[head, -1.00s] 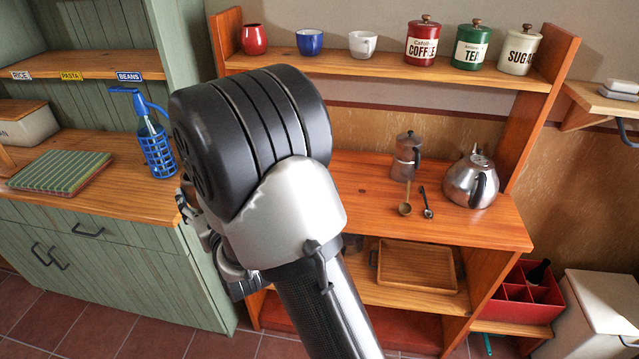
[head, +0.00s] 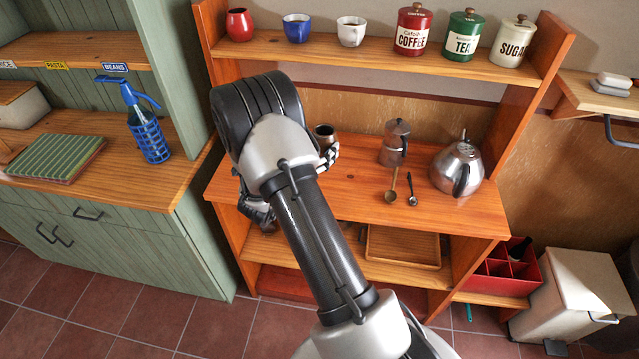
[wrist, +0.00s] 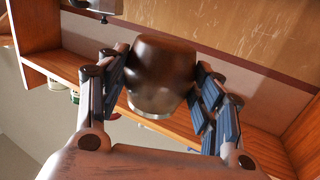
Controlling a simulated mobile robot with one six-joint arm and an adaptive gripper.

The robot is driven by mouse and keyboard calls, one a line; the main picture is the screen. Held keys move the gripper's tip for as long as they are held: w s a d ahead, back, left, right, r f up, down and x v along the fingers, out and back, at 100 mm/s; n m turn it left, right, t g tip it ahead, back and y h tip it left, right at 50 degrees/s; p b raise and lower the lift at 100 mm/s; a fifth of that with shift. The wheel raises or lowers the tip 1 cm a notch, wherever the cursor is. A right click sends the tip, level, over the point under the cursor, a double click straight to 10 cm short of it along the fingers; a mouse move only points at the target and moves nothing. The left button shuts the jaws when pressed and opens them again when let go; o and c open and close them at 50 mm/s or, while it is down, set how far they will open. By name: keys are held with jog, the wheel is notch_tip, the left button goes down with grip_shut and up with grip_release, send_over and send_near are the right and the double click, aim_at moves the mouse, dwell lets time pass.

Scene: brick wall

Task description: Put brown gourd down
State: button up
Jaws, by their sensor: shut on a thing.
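The brown gourd (wrist: 160,78) is a dark, glossy cup with a metal band, held between the two fingers of my gripper (wrist: 160,90) in the wrist view. My gripper is shut on its sides. In the head view the gourd (head: 324,131) shows just right of my wrist, upright or nearly so, with its rim up. It is over the left part of the wooden counter (head: 350,195), near the back. My arm hides part of the gripper and the counter under it. I cannot tell whether the gourd's base touches the counter.
A moka pot (head: 394,143), two spoons (head: 391,187) and a steel kettle (head: 457,166) stand or lie to the right on the counter. The upper shelf (head: 350,59) holds cups and canisters. A side panel (head: 208,40) bounds the left. The counter front is bare between arm and spoons.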

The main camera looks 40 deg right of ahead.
notch_tip(320, 180, down, 13)
jog(key=b, duration=0.3)
jog(key=shift+w+f, duration=0.1)
jog(key=shift+f, duration=0.05)
jog(key=shift+f, duration=0.15)
jog(key=o, duration=1.2)
